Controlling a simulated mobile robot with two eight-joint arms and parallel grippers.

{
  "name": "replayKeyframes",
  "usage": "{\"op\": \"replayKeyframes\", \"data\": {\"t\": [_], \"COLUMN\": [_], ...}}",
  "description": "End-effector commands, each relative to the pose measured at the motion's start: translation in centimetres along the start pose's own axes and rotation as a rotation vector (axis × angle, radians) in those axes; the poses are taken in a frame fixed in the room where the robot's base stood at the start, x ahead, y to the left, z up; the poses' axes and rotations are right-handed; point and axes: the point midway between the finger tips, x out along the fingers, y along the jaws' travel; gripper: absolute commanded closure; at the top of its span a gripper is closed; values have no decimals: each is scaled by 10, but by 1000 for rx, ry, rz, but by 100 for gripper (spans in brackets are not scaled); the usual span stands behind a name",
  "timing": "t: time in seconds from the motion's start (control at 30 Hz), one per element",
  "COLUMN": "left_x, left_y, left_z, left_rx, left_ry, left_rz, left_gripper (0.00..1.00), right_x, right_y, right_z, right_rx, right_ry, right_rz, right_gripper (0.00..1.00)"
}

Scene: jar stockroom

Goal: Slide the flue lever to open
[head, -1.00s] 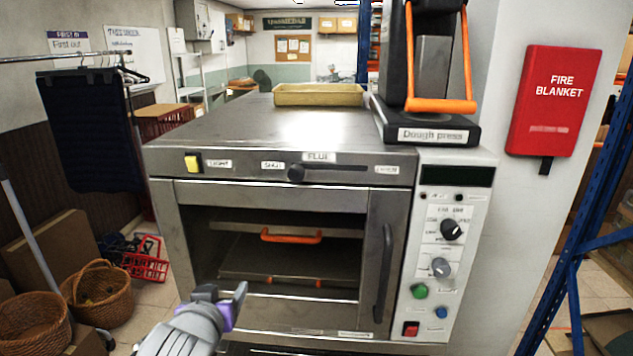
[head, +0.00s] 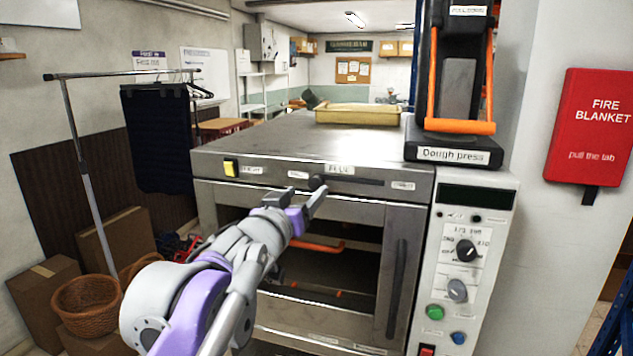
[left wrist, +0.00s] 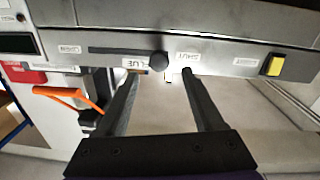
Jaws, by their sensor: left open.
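The flue lever is a round dark knob (head: 318,182) at the left end of a dark horizontal slot on the oven's front panel (head: 262,175), by the SHUT label. The OPEN label is at the slot's right end. My left gripper (head: 299,200) is open, in front of the panel just below and left of the knob. In the left wrist view, which is upside down, the knob (left wrist: 158,62) appears between the two open fingertips (left wrist: 161,74). I cannot tell whether either finger touches it. My right gripper is not in view.
A dough press (head: 455,145) and a yellow tray (head: 358,114) stand on the oven top. A yellow light switch (head: 231,168) is left of the lever. The oven door handle (head: 397,280) and control panel (head: 468,265) are to the right.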

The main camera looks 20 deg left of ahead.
Motion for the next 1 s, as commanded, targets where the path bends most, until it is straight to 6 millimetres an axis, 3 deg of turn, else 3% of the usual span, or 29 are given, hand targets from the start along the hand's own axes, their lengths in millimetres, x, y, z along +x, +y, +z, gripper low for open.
{"op": "replayKeyframes", "data": {"t": [0.1, 0.33, 0.77, 0.83, 1.0], "left_x": [25, 58, 70, 70, 70], "left_y": [0, 0, 0, 0, 0], "left_z": [-2, -1, 1, 1, 0], "left_rx": [0, 0, -1, -1, -1], "left_ry": [1, 0, -1, -1, -1], "left_rz": [0, 0, -1, -1, -1], "left_gripper": [31, 31, 31, 38, 69], "right_x": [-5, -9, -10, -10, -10], "right_y": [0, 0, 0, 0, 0], "right_z": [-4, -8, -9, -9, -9], "right_rx": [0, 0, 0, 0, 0], "right_ry": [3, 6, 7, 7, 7], "right_rz": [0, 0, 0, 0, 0], "right_gripper": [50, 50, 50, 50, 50]}}
